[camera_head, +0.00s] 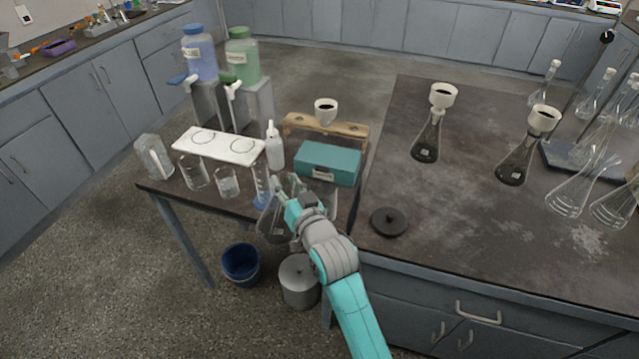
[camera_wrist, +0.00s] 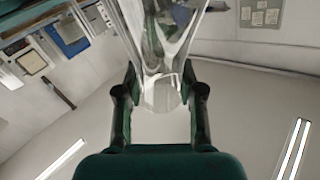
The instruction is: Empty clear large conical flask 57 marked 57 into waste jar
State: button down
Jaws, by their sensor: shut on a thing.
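My gripper (camera_head: 284,189) is shut on a clear conical flask (camera_head: 272,226), near the front edge of the small side table. In the wrist view the clear glass of the flask (camera_wrist: 160,60) stands between the two dark fingers (camera_wrist: 160,105), with its narrow part there. The marking 57 cannot be read. Another clear vessel (camera_head: 326,203), partly hidden behind my arm, stands beside the gripper on the table; I cannot tell whether it is the waste jar. A black round lid with a knob (camera_head: 389,221) lies on the large bench.
Close by are a measuring cylinder (camera_head: 261,178), beakers (camera_head: 228,183), a white wash bottle (camera_head: 274,147) and a teal box (camera_head: 327,163). A blue bucket (camera_head: 241,263) and a grey bin (camera_head: 298,281) stand on the floor. Flasks with funnels (camera_head: 427,137) stand on the large bench.

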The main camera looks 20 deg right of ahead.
jog(key=shift+w+d+f+m, duration=0.1)
jog(key=shift+w+d+m, duration=0.05)
jog(key=shift+d+m, duration=0.4)
jog(key=shift+w+d+m, duration=0.15)
jog(key=shift+d+m, duration=0.3)
jog(key=shift+m, duration=0.2)
jog(key=m, duration=0.1)
jog(key=d+m, duration=0.1)
jog(key=m+g, duration=0.1)
jog(key=shift+w+d+m+y, duration=0.25)
jog(key=shift+d+m+y, duration=0.05)
jog(key=shift+d+m, duration=0.1)
jog(key=shift+d+r+m+y+p, duration=0.15)
jog(key=shift+r+m+p, duration=0.1)
jog(key=shift+m, duration=0.7)
jog(key=shift+r+m+y+p, duration=0.15)
jog(key=shift+r+m+p, duration=0.05)
jog(key=shift+m, duration=0.75)
jog(key=shift+w+d+f+m, duration=0.3)
jog(key=shift+d+f+m, duration=0.3)
jog(key=shift+d+m, duration=0.15)
dwell(0.7)
jog(key=shift+d+r+m+g+y+p, duration=0.1)
jog(key=shift+r+m+g+y+p, duration=0.2)
jog(key=shift+m, duration=0.35)
jog(key=shift+d+m+y+p, duration=0.1)
jog(key=shift+m+p, duration=0.25)
jog(key=shift+m, duration=0.25)
dwell(1.5)
